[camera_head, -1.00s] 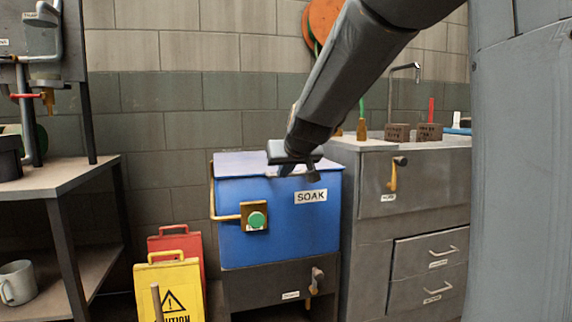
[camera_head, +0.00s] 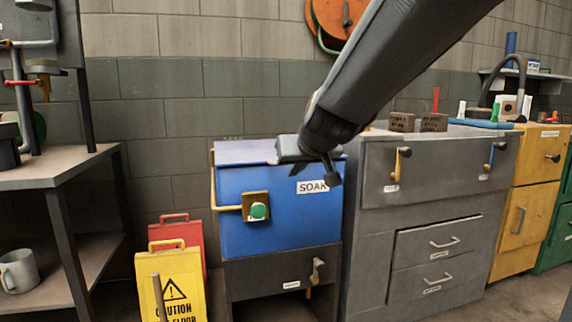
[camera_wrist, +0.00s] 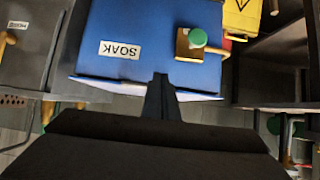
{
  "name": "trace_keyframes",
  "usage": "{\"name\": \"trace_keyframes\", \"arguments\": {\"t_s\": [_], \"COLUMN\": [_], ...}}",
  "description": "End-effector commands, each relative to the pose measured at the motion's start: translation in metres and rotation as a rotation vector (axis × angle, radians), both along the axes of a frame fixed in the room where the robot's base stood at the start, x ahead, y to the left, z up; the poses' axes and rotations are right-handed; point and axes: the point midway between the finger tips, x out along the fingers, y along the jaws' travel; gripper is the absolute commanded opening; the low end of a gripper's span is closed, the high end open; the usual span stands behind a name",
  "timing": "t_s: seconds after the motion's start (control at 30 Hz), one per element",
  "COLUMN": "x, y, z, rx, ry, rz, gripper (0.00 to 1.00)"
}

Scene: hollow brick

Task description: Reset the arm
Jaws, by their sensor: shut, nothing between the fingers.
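My gripper (camera_head: 329,170) is in front of the right part of the blue SOAK box (camera_head: 285,225) in the head view, near the box's top edge. Its fingers are together with nothing between them. In the wrist view the shut fingers (camera_wrist: 161,85) point at the blue box (camera_wrist: 150,40), whose SOAK label appears upside down. The box has a green button on a brass plate and a pale lid (camera_head: 243,152), which looks closed. My arm comes down from the upper right and hides part of the lid and the wall.
A grey counter (camera_head: 375,225) with drawers and hollow bricks (camera_head: 433,122) on top stands right of the box. Yellow (camera_head: 172,280) and red caution signs stand at its left. A shelf table (camera_head: 55,168) is at the far left. Yellow and green cabinets stand far right.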

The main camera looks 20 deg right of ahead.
Motion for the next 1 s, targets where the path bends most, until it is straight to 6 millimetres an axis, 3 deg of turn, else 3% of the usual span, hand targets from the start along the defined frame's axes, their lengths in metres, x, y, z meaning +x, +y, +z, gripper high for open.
{"name": "trace_keyframes", "arguments": {"t_s": [0.33,0.47,0.57,0.67,0.8,0.9,1.0], "x": [-0.019,-0.023,-0.035,-0.061,-0.115,-0.163,-0.204], "y": [0.002,0.024,0.066,0.121,0.191,0.229,0.252], "z": [-0.011,-0.021,-0.042,-0.071,-0.113,-0.14,-0.16], "rx": [0.001,0.017,0.046,0.077,0.098,0.093,0.072], "ry": [0.001,0.032,0.097,0.2,0.372,0.502,0.608], "rz": [0.001,0.039,0.115,0.216,0.353,0.438,0.496], "gripper": [0.0,0.0,0.0,0.0,0.0,0.0,0.0]}}
